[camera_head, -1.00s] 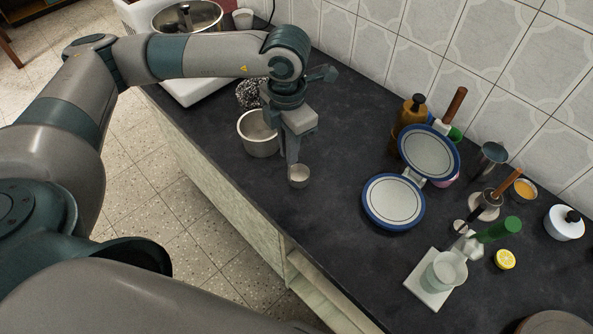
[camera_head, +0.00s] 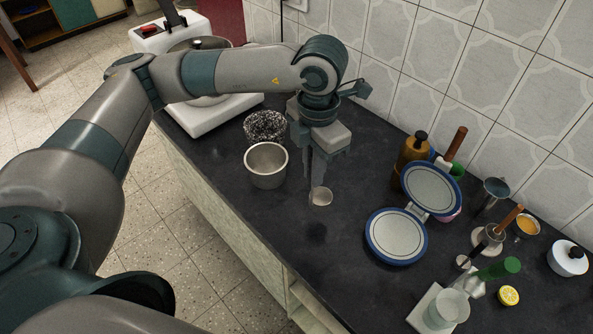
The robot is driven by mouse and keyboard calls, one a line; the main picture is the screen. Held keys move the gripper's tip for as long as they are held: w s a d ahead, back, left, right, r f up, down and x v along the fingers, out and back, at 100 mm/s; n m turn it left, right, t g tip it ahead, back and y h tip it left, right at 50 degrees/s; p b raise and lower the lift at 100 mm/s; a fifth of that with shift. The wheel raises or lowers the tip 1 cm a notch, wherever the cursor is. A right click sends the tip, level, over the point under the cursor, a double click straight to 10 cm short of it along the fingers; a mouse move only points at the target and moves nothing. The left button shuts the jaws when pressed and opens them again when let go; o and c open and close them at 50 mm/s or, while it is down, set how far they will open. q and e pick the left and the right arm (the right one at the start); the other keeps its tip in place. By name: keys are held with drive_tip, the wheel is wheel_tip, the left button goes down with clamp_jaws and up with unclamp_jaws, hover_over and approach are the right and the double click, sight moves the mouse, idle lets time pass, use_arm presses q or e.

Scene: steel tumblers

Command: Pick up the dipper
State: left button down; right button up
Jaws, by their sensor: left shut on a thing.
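The dipper (camera_head: 320,197) shows as a small pale metal cup just below my left gripper (camera_head: 317,180). The gripper points down and is shut on the dipper; its fingers hide where they hold it. A dark shadow lies on the counter (camera_head: 250,212) below the cup, so the dipper appears to hang above the surface. A larger steel tumbler (camera_head: 266,166) stands open and upright to the left of the gripper. My right gripper is not in view.
A speckled dark bowl (camera_head: 265,127) and a white appliance (camera_head: 215,117) stand behind the tumbler. Bottles, a steel cup (camera_head: 494,194), a lemon half (camera_head: 508,296) and a glass jar (camera_head: 447,308) crowd the right side.

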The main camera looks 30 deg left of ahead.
use_arm(q)
drive_tip(key=d+r, duration=0.4)
drive_tip(key=d, duration=0.3)
drive_tip(key=shift+w+d+r, duration=0.15)
drive_tip(key=shift+w, duration=0.3)
drive_tip(key=shift+s, duration=0.15)
